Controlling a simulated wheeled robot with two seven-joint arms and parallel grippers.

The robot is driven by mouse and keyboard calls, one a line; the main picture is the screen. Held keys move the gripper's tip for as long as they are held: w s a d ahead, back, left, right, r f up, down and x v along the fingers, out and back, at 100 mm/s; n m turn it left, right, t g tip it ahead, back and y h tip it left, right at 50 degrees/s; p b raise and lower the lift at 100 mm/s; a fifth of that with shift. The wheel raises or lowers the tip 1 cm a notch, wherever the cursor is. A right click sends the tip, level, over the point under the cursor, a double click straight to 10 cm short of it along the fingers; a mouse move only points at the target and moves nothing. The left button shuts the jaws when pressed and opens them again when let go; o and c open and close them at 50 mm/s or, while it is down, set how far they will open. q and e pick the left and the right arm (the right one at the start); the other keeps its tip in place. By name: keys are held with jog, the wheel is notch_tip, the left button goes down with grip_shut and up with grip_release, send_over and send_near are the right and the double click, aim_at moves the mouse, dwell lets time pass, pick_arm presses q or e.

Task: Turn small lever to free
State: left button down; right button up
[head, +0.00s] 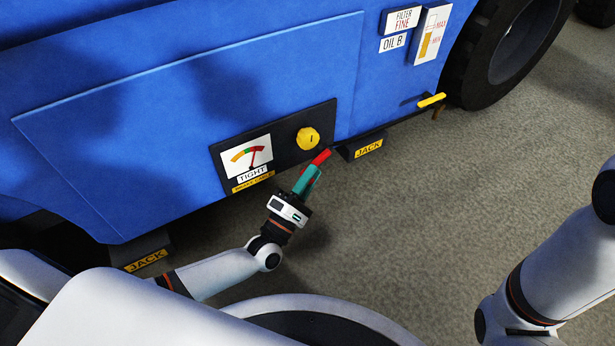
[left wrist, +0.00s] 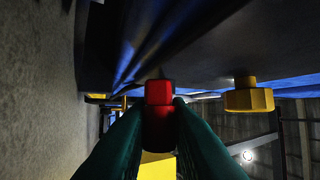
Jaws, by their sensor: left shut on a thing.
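The small red lever (head: 322,156) sticks out below the right part of the dark panel on the blue machine. My left gripper (head: 311,172), with teal fingers, is shut on it from below. In the left wrist view the red end of the lever (left wrist: 159,94) sits between the two teal fingers, which hide its sides.
A yellow knob (head: 308,138) projects from the dark panel (head: 285,150) just above the lever. A "JACK" bracket (head: 365,148) is close on the right. A yellow-handled lever (head: 431,100) and a wheel (head: 512,50) are farther right. The grey floor (head: 450,210) is clear.

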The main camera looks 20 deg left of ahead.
pick_arm(q)
jog(key=shift+d+f, duration=0.15)
jog(key=shift+f, duration=0.25)
jog(key=c, duration=1.4)
grip_release()
jog(key=shift+w, duration=0.1)
jog(key=shift+o, duration=0.2)
jog(key=shift+r, duration=0.1)
jog(key=shift+s+p, duration=0.35)
jog(key=shift+s, duration=0.15)
jog(key=p+v, duration=0.3)
jog(key=v, duration=0.8)
jog(key=shift+f, duration=0.25)
